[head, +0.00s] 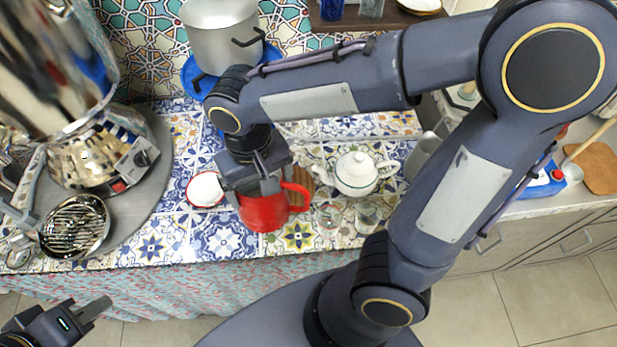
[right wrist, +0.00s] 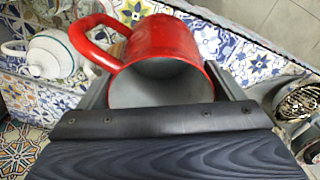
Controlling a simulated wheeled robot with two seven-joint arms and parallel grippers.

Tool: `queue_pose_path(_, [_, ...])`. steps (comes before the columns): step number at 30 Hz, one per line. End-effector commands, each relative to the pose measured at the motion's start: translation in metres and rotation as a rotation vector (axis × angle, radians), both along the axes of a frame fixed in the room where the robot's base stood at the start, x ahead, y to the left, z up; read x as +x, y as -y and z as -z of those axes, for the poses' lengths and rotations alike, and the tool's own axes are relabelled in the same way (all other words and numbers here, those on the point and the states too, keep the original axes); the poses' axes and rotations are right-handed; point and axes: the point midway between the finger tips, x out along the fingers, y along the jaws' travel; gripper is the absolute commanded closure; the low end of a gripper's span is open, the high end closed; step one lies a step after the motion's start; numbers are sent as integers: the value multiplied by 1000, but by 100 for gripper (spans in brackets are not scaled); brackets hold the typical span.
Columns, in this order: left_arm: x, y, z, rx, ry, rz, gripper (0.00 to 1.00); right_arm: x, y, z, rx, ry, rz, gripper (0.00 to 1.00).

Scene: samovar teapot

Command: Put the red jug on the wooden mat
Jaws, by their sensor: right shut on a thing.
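The red jug (head: 264,213) is in my right gripper (head: 257,186), over the front part of the tiled counter. The gripper is shut on the jug from above. In the right wrist view the jug (right wrist: 172,45) sits between the fingers, its grey inside facing the camera and its handle to the left. The wooden mat (head: 298,181) shows as a brown strip behind the jug and its handle; the rest is hidden. I cannot tell whether the jug touches the mat or the counter. My left gripper (head: 92,310) is low at the left, off the counter and empty.
A white teapot (head: 355,174) stands right of the jug, with clear glasses (head: 368,217) in front of it. A red-rimmed white saucer (head: 205,189) lies to the left. A large samovar (head: 95,150) on a round grey tray fills the left. Tiles before the saucer are bare.

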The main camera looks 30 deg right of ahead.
Motion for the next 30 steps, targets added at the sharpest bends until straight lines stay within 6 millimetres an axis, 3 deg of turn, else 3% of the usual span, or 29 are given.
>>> queue_pose_path(11, [0,0,-13,0,0,0,75,54,56,33,-2,-3,10,67])
queue_pose_path(15, [0,0,-14,0,1,0,75,72,74,57,-3,-6,7,67])
queue_pose_path(30, [0,0,-17,0,0,0,75,96,98,110,-2,-4,2,67])
